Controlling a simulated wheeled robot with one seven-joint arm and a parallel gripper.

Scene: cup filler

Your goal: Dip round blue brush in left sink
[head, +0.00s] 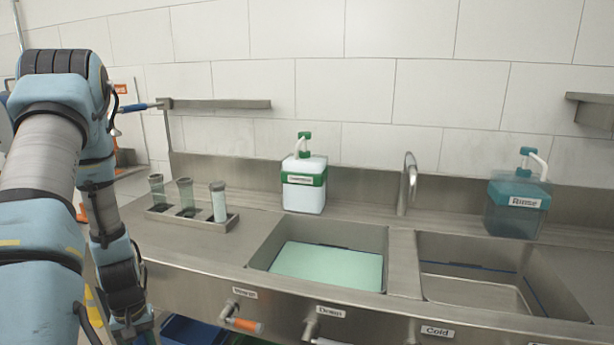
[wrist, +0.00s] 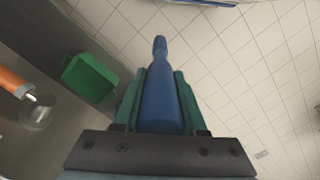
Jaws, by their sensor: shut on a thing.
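My gripper (wrist: 158,78) is shut on a blue handle (wrist: 161,100), which points away between its green fingers in the wrist view. This looks like the handle of the blue brush; no bristles show, so I cannot tell if it is round. In the head view my arm hangs down at the left, and its end is low by the counter front, partly cut off by the bottom edge. The left sink (head: 399,262) has pale green liquid in it. My gripper is left of this sink and below the counter top.
A steel holder with several cylinders (head: 218,202) stands left of the sink. A white dispenser (head: 304,190), a tap (head: 408,180) and a green Rinse dispenser (head: 515,205) stand behind. An orange valve handle (head: 245,325) juts from the counter front. A green box (wrist: 88,78) shows in the wrist view.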

